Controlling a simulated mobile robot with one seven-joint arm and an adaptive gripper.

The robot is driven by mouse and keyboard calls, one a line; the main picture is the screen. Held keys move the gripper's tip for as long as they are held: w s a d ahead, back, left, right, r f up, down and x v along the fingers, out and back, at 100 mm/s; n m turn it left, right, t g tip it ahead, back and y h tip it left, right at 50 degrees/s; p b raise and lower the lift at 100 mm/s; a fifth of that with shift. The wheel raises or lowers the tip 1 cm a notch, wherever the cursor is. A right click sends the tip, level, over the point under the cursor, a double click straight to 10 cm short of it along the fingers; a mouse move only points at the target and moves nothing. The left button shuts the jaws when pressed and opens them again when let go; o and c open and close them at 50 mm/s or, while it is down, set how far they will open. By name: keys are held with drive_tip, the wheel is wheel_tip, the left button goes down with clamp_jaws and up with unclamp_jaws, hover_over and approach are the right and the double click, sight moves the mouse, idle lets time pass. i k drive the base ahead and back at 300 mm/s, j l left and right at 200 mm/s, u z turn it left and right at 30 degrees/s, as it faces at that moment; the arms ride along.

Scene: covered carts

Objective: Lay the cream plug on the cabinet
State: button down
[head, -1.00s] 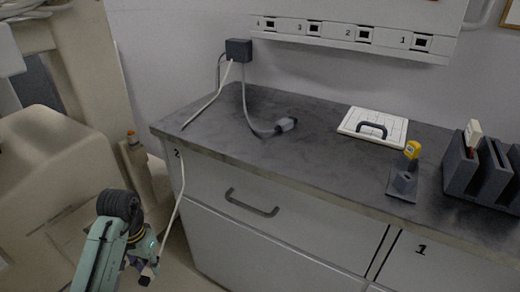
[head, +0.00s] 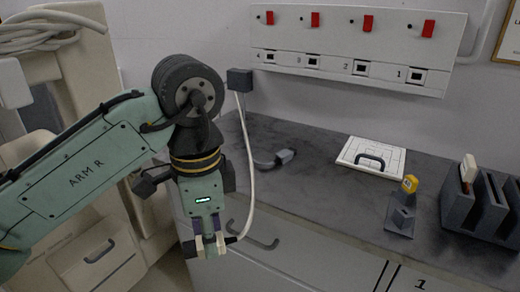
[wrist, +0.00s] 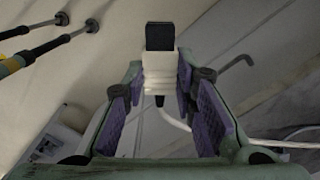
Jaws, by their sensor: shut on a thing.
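My gripper (head: 210,245) is shut on the cream plug (head: 221,241), in front of the cabinet's drawer front and below the top's edge. In the wrist view the cream plug (wrist: 160,75) sits between the purple finger pads, with its black end pointing away. A white cable runs from the plug up over the cabinet edge to a dark box on the wall. The cabinet (head: 330,195) has a dark grey top, with a bare stretch at its middle and front.
A white panel with handle (head: 372,157), a yellow-topped holder (head: 403,208) and a slotted grey rack (head: 480,203) stand to the right. Numbered sockets (head: 360,68) are on the wall behind.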

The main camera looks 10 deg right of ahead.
sight(239, 146)
drive_tip(key=i, duration=0.9)
